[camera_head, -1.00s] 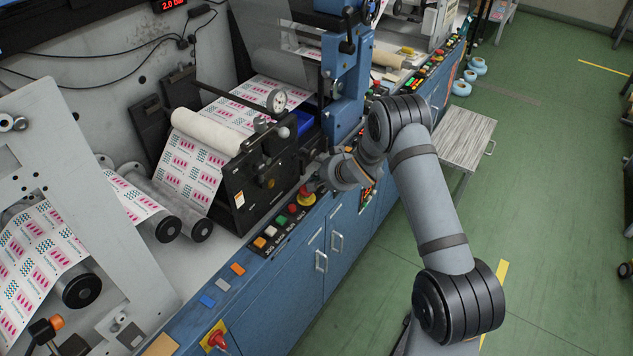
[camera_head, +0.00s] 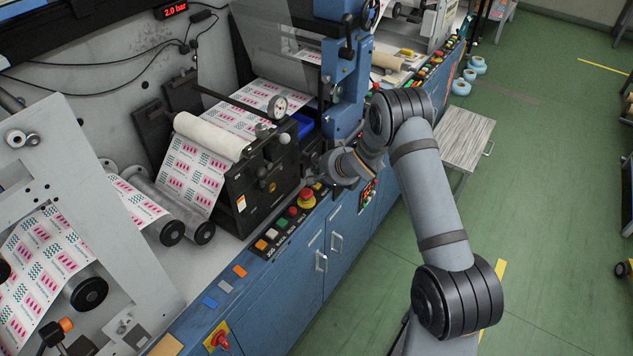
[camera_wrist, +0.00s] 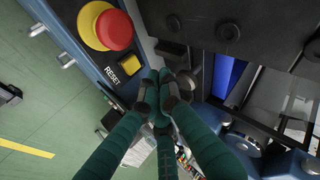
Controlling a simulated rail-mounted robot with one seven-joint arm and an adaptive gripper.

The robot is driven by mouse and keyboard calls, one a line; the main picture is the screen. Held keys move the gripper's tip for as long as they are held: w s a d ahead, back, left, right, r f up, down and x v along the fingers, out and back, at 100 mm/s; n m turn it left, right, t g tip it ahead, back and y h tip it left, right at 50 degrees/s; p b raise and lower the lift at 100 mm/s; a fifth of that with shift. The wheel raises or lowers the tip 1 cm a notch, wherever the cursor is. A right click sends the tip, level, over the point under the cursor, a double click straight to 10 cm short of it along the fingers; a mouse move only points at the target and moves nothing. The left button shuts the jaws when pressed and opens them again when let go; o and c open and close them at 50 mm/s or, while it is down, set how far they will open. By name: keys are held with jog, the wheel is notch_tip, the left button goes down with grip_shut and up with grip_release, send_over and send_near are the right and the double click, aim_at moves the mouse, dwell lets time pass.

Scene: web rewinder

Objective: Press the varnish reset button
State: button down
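In the wrist view, a square yellow button (camera_wrist: 130,64) sits on the dark panel beside a label reading RESET. No word "varnish" is legible there. My gripper (camera_wrist: 162,74) has its dark fingertips drawn together, with nothing visible between them. The tips appear just right of and slightly below the yellow button in the picture, apart from it; their height above the panel is unclear. In the head view my gripper (camera_head: 314,174) is above the cabinet's front edge, partly hidden by my wrist. I cannot make out the RESET button there.
A red mushroom button (camera_wrist: 114,29) on a yellow base is close beside the RESET button; it also shows in the head view (camera_head: 306,194). A dark machine block (camera_head: 262,180) stands left of my gripper. The green floor (camera_head: 540,200) to the right is mostly open.

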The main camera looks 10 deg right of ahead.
jog(key=shift+r+p, duration=0.8)
jog(key=shift+r, duration=0.6)
jog(key=shift+a, duration=0.1)
